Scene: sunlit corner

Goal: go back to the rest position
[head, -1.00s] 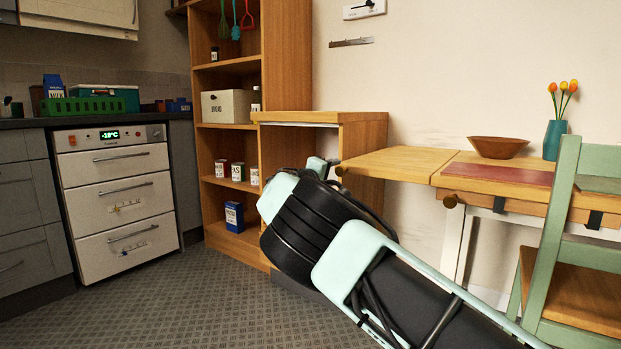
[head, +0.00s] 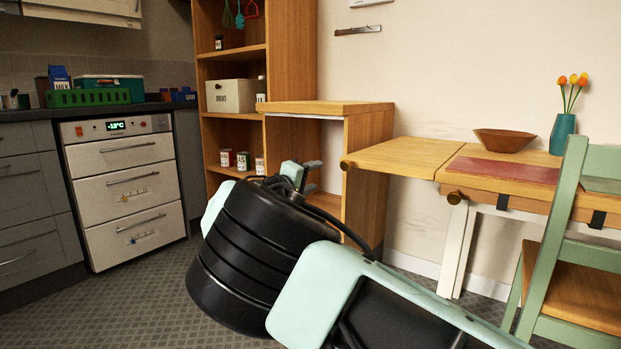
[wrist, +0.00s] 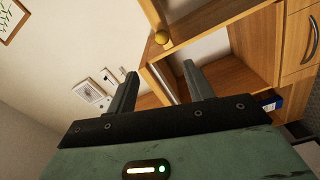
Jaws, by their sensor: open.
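My gripper (wrist: 158,88) is open and empty in the wrist view, its two fingers apart with nothing between them. The wooden cabinet (wrist: 253,45) with its open compartment lies beyond the fingers. In the head view my gripper (head: 303,176) shows small and partly hidden behind my own black and mint arm. It appears in front of the open front of the low wooden cabinet (head: 370,165). I cannot tell from these views how far it is from the cabinet.
The table (head: 405,158) with its leaf, a wooden bowl (head: 504,140) and a vase (head: 562,134) stands right. A green chair (head: 550,235) is in front. A tall shelf (head: 290,60) stands behind. The floor (head: 150,300) at left is clear.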

